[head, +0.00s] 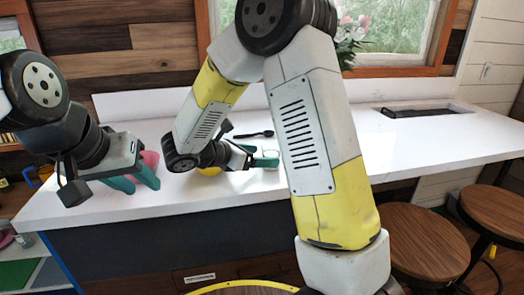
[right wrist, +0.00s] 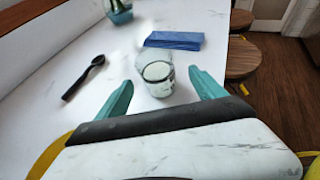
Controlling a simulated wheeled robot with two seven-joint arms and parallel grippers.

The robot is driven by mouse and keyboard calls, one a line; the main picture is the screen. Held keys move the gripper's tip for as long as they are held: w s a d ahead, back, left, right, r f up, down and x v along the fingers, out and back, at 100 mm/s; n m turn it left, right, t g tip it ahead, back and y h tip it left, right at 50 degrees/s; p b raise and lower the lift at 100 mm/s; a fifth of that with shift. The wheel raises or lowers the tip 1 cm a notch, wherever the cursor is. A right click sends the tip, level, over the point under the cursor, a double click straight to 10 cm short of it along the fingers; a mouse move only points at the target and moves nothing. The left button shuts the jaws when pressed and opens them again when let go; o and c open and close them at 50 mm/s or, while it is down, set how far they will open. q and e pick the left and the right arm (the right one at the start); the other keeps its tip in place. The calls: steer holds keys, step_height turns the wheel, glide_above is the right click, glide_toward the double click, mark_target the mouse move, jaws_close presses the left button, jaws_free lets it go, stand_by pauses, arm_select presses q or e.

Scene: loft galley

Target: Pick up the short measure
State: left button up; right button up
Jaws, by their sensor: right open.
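The short measure, a small clear glass cup with dark markings, stands upright on the white counter in the right wrist view (right wrist: 157,80). It also shows partly in the head view (head: 270,153), by my right fingertips. My right gripper (right wrist: 160,86) is open, with one teal finger on each side of the cup's line. The cup stands between and slightly beyond the fingertips, with gaps at both sides. My left gripper (head: 138,183) is at the counter's left end, its teal fingers apart with nothing seen between them.
A black spoon (right wrist: 82,78) lies left of the cup. A blue block (right wrist: 174,40) lies just behind it. A vase (right wrist: 118,10) stands farther back. A pink object (head: 150,158) is behind my left gripper. Stools (head: 425,243) stand before the counter (head: 440,140), which is clear at right.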

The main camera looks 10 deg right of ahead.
mark_target(278, 154)
steer(key=shift+w+d+f, duration=0.1)
steer(key=shift+w+d, duration=0.15)
steer(key=shift+w, duration=0.15)
steer(key=x, duration=0.7)
steer(key=shift+w+d+f, duration=0.1)
steer(key=shift+w+d, duration=0.05)
steer(key=shift+d, duration=0.05)
steer(key=c, duration=1.6)
